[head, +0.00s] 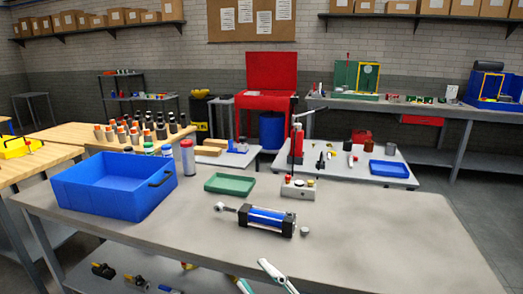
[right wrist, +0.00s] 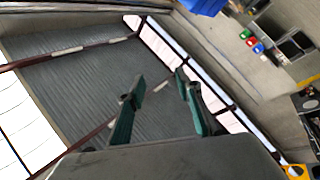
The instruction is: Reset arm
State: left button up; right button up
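My right gripper (head: 258,273) shows at the bottom edge of the head view, with only its pale, teal-edged fingertips in sight. It is over the near edge of the grey workbench (head: 400,225). In the right wrist view my right gripper (right wrist: 160,78) has its two dark green fingers apart with nothing between them. My left gripper is in neither view.
On the bench are a blue bin (head: 115,187), a green tray (head: 230,183), a blue-and-black cylinder (head: 265,219) and a small block with buttons (head: 298,189). The bench's right side is clear. Several parts lie on a shelf below.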

jog(key=s+d+f+m+h, duration=0.2)
jog(key=d+f+m+h, duration=0.35)
jog(key=f, duration=0.45)
jog(key=s+d+f+m+h, duration=0.2)
jog(key=d+f+m+h, duration=0.4)
jog(key=f, duration=0.5)
jog(key=s+d+f+m+g+h, duration=0.2)
jog(key=s+d+f+g, duration=0.2)
jog(key=s+d+f, duration=0.5)
notch_tip(320, 180, down, 4)
jog(key=shift+s+f+g, duration=0.15)
jog(key=shift+s+g, duration=0.25)
jog(key=shift+s, duration=0.8)
